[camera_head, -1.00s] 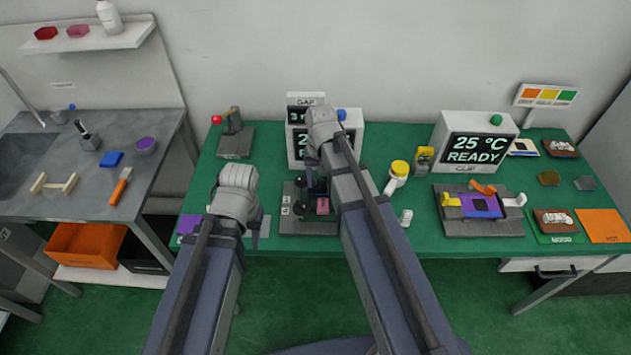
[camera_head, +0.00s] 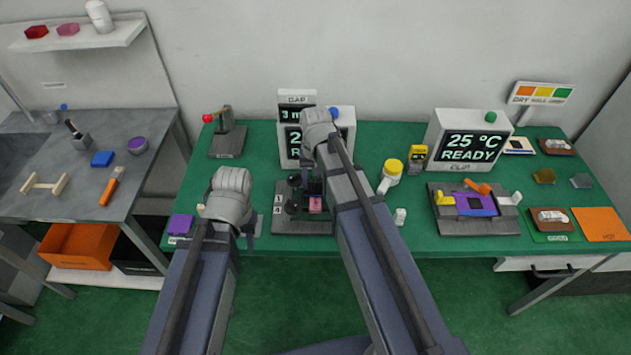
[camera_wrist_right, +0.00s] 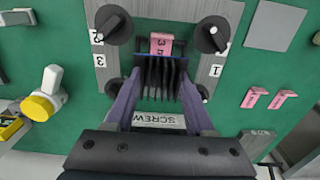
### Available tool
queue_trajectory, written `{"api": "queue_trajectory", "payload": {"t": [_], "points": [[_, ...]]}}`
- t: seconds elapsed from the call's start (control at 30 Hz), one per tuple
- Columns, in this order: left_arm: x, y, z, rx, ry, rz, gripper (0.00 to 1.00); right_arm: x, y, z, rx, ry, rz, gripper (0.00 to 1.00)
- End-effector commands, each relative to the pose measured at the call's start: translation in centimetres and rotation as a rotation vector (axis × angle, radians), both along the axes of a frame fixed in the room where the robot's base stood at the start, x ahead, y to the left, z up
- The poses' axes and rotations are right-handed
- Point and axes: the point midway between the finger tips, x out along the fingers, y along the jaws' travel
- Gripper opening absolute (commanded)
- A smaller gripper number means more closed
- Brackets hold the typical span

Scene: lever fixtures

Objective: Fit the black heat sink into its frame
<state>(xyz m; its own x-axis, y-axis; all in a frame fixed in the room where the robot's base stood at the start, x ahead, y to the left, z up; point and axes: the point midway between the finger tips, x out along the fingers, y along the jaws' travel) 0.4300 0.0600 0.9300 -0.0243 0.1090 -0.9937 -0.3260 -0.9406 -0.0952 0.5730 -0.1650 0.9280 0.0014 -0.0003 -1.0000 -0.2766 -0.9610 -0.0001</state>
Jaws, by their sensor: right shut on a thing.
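The black heat sink (camera_wrist_right: 160,78), with upright fins, is between the fingers of my right gripper (camera_wrist_right: 160,95), which is shut on it. The frame is a grey plate (camera_wrist_right: 201,25) with black knobs at its corners and numbered labels; it also shows in the head view (camera_head: 290,226). The heat sink is over the middle of the plate; I cannot tell whether it is seated. A pink piece (camera_wrist_right: 162,43) marked 3 is at its far end. In the head view my right arm partly hides the heat sink.
Two pink pieces (camera_wrist_right: 268,97) lie right of the plate in the wrist view. A display box (camera_head: 345,122) stands behind the frame. A lever fixture (camera_head: 228,139) stands at the back left.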

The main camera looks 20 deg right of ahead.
Motion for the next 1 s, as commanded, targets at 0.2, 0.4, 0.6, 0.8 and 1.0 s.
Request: {"api": "queue_trajectory", "payload": {"t": [0.2, 0.4, 0.6, 0.8, 1.0], "points": [[0.0, 0.0, -2.5, 0.0, 0.0, 0.0, 0.39, 0.0, 0.0, -2.5, 0.0, 0.0, 0.0, 0.05], [0.0, 0.0, -4.3, 0.0, 0.0, 0.0, 0.39, 0.0, 0.0, -4.3, 0.0, 0.0, 0.0, 0.05], [0.0, 0.0, -4.9, 0.0, 0.0, 0.0, 0.39, 0.0, 0.0, -4.9, 0.0, 0.0, 0.0, 0.05], [0.0, 0.0, -4.8, 0.0, 0.0, 0.0, 0.39, 0.0, 0.0, -4.8, 0.0, 0.0, 0.0, 0.05], [0.0, 0.0, -4.8, 0.0, 0.0, 0.0, 0.39, 0.0, 0.0, -4.8, 0.0, 0.0, 0.0, 0.05]]}}
